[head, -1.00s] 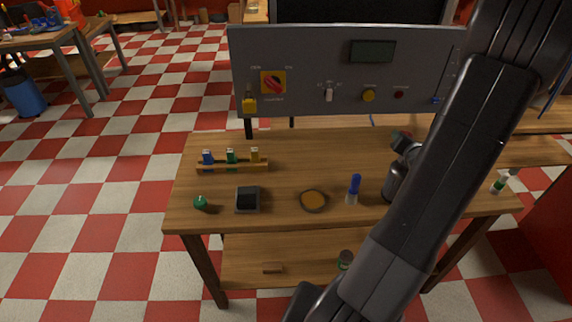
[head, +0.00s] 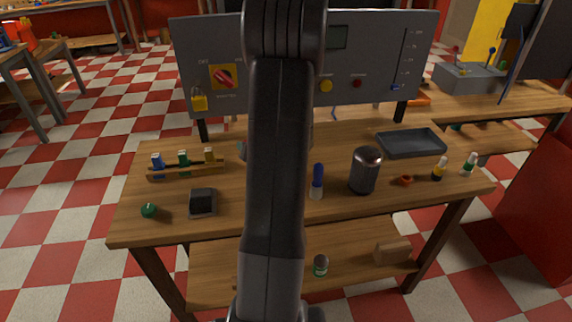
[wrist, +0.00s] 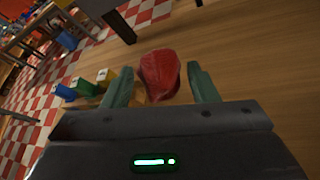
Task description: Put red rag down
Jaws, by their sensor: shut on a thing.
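The red rag (wrist: 158,80) is a bunched red cloth between the fingers of my gripper (wrist: 159,69) in the wrist view. My gripper is shut on it. Wooden table top (wrist: 235,60) shows behind the rag; I cannot tell whether the rag touches it. In the head view my arm stands upright across the middle of the table and hides the rag and nearly all of the gripper.
The table (head: 240,226) holds a rack with colored pieces (head: 190,171), a black-topped block (head: 202,202), a blue-capped marker (head: 317,182), a metal canister (head: 364,172) and a dark tray (head: 410,144). A control panel (head: 375,60) stands behind. Bare wood shows before the tray.

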